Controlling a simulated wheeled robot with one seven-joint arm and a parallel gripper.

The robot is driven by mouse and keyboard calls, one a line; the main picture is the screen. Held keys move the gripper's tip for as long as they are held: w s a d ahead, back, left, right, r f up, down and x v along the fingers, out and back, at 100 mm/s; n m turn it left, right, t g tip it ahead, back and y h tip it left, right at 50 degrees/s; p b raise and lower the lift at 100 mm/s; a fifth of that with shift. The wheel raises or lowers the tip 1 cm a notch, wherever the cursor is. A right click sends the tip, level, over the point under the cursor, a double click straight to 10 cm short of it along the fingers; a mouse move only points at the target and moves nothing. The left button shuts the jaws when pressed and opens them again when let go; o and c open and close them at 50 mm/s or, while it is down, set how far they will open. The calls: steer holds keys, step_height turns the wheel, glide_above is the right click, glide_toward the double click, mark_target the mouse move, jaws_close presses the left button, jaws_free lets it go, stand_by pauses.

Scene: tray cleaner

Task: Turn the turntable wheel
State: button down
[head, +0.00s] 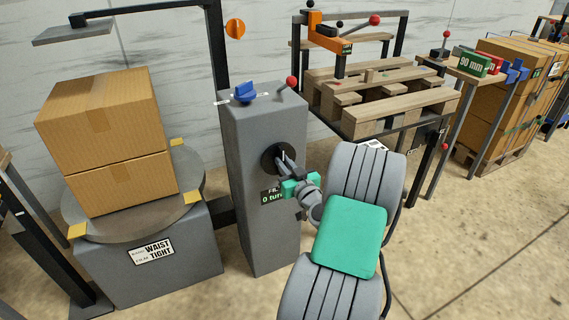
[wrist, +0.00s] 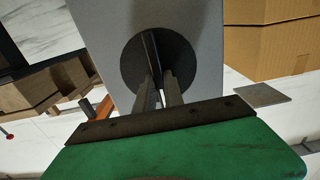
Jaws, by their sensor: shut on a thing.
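The turntable wheel (head: 268,158) is a dark round disc on the front of a grey post (head: 250,220). It fills the middle of the wrist view (wrist: 132,68), with a dark bar (wrist: 149,48) standing across its face. My gripper (head: 287,163) is at the wheel, and in the wrist view its fingers (wrist: 159,90) are shut on the bar. The fingers hide part of the bar and disc. The turntable (head: 120,226) is a round grey plate with yellow tabs, bearing two stacked cardboard boxes (head: 110,135). A sign on the post, partly hidden by my gripper, reads "0 turn".
A blue knob (head: 244,92) and a red-tipped lever (head: 291,83) are on top of the post. A dark column and overhead arm (head: 215,45) stand behind it. A rack of wooden pallets (head: 385,95) is at the right. Open floor (head: 480,230) lies at the lower right.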

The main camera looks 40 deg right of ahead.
steer(key=shift+d+m, duration=0.1)
steer(key=shift+m, duration=0.5)
stand_by(0.3)
steer(key=shift+s+d+m, duration=0.1)
steer(key=shift+d+m, duration=0.05)
steer(key=shift+m, duration=1.05)
steer(key=shift+m, duration=0.3)
steer(key=shift+s+d+f+m, duration=0.1)
steer(key=shift+d+m, duration=0.05)
steer(key=shift+m, duration=0.9)
steer(key=shift+d+m, duration=0.1)
steer(key=shift+m, duration=0.95)
steer(key=shift+p, duration=0.35)
